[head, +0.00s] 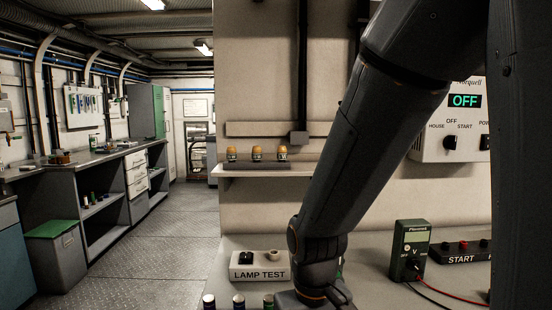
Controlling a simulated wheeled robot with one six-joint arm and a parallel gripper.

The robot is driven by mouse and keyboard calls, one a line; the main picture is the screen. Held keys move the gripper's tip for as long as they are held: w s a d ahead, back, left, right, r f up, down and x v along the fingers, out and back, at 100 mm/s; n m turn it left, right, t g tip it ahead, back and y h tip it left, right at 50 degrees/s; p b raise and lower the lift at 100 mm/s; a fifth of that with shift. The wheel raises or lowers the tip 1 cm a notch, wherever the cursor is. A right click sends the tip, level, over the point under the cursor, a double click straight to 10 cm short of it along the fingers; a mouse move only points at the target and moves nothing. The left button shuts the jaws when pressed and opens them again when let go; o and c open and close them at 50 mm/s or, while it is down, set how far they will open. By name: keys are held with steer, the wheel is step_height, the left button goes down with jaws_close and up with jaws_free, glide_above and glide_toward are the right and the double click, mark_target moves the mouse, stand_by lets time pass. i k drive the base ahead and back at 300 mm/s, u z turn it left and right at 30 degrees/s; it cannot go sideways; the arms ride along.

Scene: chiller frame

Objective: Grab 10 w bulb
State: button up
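Three small items with amber rounded tops and dark lower parts stand in a row on the wall shelf: a left one (232,153), a middle one (257,153) and a right one (282,153). They look like bulbs, but any wattage marking is too small to read, so I cannot tell which is the 10 W bulb. My arm comes down from the upper right, and its wrist is low in the picture, right of the lamp test box (260,266). My gripper's fingers are not visible at the bottom edge.
The lamp test box has a dark switch and a pale round socket. Several small cylinders (239,301) stand in front of it. A green meter (411,250) with leads and a START panel (461,252) are to the right. The shelf (260,171) overhangs the bench. Open floor (150,235) lies left.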

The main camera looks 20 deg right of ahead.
mark_target(256, 154)
steer(key=z, duration=2.5)
steer(key=k, duration=0.85)
steer(key=u, duration=1)
steer(key=i, duration=0.5)
steer(key=u, duration=0.05)
